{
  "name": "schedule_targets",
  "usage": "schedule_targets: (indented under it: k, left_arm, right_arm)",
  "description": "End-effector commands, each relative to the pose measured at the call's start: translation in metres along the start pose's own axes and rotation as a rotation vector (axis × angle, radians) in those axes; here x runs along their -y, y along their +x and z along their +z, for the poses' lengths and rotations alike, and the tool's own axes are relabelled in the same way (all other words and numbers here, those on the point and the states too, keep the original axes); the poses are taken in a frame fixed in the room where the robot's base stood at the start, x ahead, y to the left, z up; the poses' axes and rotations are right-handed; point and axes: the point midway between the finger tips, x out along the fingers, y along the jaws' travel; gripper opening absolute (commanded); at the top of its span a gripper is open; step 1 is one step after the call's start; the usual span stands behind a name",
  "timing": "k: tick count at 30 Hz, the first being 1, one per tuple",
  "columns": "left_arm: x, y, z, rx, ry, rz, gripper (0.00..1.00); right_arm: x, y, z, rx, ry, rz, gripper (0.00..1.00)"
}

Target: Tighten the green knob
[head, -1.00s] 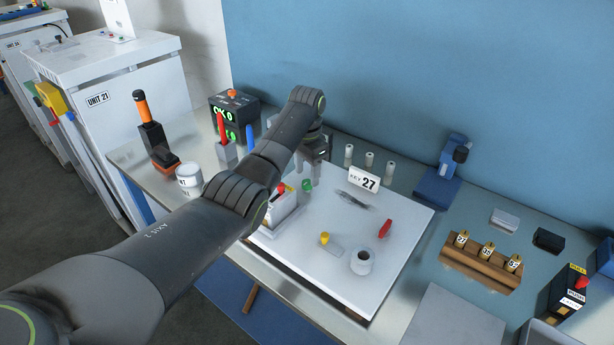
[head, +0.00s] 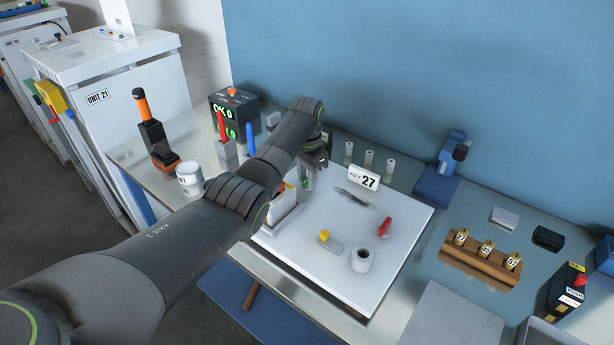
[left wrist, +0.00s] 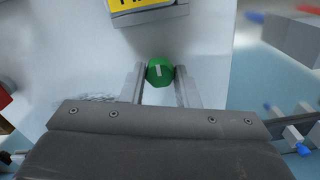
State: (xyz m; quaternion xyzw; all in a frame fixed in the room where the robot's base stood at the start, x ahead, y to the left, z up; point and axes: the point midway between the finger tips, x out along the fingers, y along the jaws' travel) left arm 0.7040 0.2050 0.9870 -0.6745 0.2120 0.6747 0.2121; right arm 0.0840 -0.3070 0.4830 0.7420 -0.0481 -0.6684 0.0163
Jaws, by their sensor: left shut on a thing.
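The green knob (left wrist: 160,71) shows in the left wrist view as a round green piece with a pale mark on its face. It sits between the two fingers of my left gripper (left wrist: 160,80), which is shut on it. In the head view my left gripper (head: 307,176) is over the back left part of the white panel (head: 330,272), and only a sliver of the green knob (head: 306,183) shows, the rest hidden by the gripper. My right gripper is not in view.
A wooden rack (head: 480,263) of brass tags lies to the right.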

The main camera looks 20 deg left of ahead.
Motion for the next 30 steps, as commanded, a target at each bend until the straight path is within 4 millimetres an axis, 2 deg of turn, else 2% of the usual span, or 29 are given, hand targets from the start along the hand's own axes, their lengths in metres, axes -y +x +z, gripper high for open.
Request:
schedule_targets:
  k: [11,21,30]
  left_arm:
    - [0.0,-0.004,0.0,0.001,-0.112,0.001,0.05]
    - [0.0,-0.005,0.0,0.001,-0.403,0.0,0.05]
    - [0.0,-0.004,-0.001,-0.001,-0.688,-0.001,0.05]
  right_arm:
    - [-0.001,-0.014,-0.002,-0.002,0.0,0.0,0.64]
    - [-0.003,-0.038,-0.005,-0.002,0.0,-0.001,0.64]
    - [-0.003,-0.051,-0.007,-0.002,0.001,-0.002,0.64]
